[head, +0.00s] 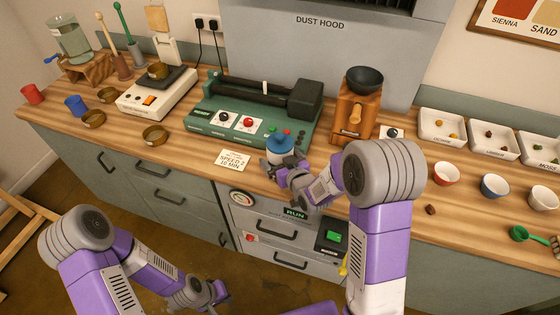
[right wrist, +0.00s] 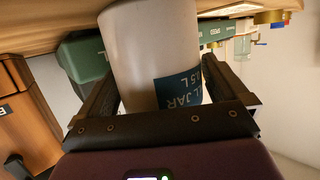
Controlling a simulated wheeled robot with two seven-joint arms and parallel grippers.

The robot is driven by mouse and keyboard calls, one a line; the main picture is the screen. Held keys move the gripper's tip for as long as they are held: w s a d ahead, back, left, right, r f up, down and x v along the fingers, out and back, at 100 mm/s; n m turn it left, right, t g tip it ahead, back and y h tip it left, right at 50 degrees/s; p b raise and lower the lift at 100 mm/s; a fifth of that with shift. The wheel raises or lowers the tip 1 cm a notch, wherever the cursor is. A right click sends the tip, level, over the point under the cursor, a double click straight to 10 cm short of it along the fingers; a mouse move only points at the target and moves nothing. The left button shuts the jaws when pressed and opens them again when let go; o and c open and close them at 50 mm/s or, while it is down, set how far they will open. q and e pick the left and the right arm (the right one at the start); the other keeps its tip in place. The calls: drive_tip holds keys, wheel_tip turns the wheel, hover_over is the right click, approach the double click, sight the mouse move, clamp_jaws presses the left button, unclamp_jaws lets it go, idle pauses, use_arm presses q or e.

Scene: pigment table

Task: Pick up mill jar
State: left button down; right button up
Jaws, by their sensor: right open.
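The green mill machine (head: 252,112) is just behind the jar. A wooden grinder (head: 357,107) stands to the right and a speed card (head: 232,160) lies to the left. White trays and small bowls are on the right; a scale (head: 157,94) is on the left.

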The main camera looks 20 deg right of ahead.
drive_tip(key=c, duration=1.1)
drive_tip(key=shift+c, duration=0.2)
drive_tip(key=shift+r, duration=0.15)
